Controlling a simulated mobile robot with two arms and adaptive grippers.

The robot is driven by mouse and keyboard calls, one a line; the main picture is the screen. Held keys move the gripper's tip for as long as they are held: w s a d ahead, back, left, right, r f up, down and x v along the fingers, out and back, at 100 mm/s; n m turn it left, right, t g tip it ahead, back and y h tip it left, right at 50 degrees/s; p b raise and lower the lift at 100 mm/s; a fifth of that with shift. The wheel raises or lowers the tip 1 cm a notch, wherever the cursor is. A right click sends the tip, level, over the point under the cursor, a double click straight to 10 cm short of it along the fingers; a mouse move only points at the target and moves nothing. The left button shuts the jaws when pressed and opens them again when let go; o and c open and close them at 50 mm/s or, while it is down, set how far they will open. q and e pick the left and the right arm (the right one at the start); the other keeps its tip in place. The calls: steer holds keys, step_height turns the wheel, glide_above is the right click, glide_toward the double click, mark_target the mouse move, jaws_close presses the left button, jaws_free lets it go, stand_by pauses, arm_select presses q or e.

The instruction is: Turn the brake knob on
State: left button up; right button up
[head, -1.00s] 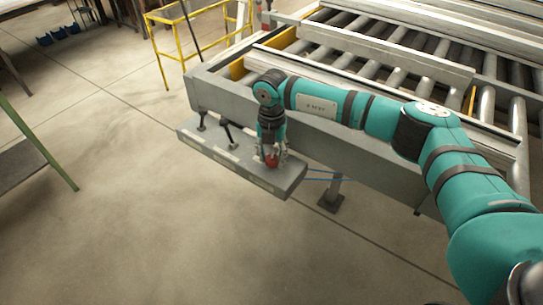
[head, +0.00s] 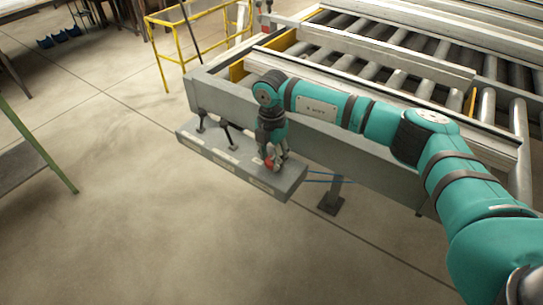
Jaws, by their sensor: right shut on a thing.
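The brake knob (head: 271,164) is red and sits on top of the grey control box (head: 205,150) at its right end. My right gripper (head: 272,163) points down over the knob and is shut on it, with its fingers hiding part of it. The knob's pointer or markings cannot be made out. Two black levers stand on the same box, one at the left (head: 201,122) and one nearer the middle (head: 230,138). My left gripper is not in view.
The roller conveyor (head: 410,60) lies behind and right of the box. A yellow rail frame (head: 165,65) stands at the back left. A green-legged table (head: 30,150) is at the left edge. The floor in front is clear.

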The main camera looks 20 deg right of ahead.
mark_target(272, 159)
steer(key=shift+r, duration=0.1)
steer(key=o, duration=1.2)
steer(key=shift+c, duration=0.2)
step_height(272, 159, up, 12)
